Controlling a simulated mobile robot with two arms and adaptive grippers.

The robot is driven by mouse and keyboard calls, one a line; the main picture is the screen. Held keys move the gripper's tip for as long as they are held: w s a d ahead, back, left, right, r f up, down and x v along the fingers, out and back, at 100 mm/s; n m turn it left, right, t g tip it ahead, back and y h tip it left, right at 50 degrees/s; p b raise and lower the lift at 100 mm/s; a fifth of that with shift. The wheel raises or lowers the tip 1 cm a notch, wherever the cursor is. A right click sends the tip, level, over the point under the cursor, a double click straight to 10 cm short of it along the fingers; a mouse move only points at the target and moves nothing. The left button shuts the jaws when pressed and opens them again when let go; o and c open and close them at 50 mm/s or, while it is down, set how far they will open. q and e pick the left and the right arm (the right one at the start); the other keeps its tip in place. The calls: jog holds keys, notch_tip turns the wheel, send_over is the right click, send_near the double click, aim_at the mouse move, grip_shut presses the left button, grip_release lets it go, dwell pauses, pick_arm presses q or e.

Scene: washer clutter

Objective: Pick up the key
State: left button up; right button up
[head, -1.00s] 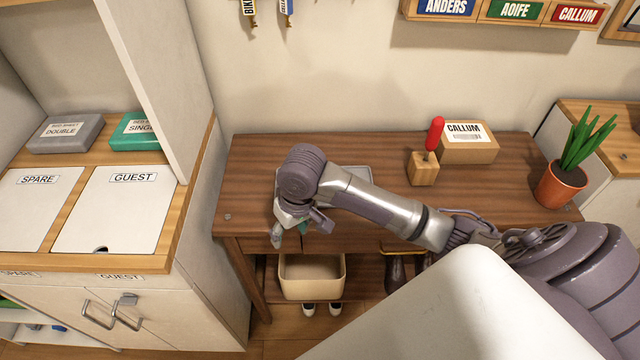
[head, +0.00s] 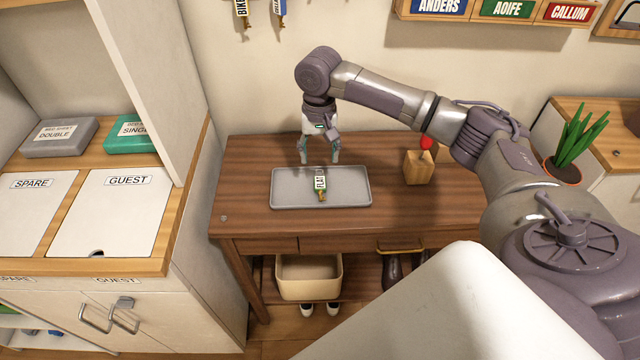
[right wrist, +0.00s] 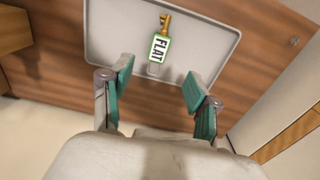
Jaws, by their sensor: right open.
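The key (head: 321,195) lies on the grey tray (head: 285,199) on the wooden table. It has a green-edged tag that reads FLAT. In the right wrist view, the tagged key (right wrist: 160,48) lies on the tray (right wrist: 110,30) ahead of the fingers, with its brass end farthest away. My right gripper (head: 320,160) points down above the back edge of the tray, open and empty. In the right wrist view the two teal-padded fingers of my right gripper (right wrist: 160,95) stand wide apart, with the key beyond them and between their lines. My left gripper is not in view.
A wooden block (head: 418,168) with a red-handled item stands right of the tray, partly behind my arm. A potted plant (head: 565,170) is at the right. A beige bin (head: 310,278) sits under the table. Hooked keys hang on the wall. The table's left part is clear.

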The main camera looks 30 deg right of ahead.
aim_at(320, 183)
notch_tip(320, 183, down, 9)
jog(key=shift+s+f+p, duration=0.1)
jog(key=shift+f+p, duration=0.05)
jog(key=shift+p, duration=0.25)
jog(key=shift+c, duration=0.3)
jog(key=c, duration=1)
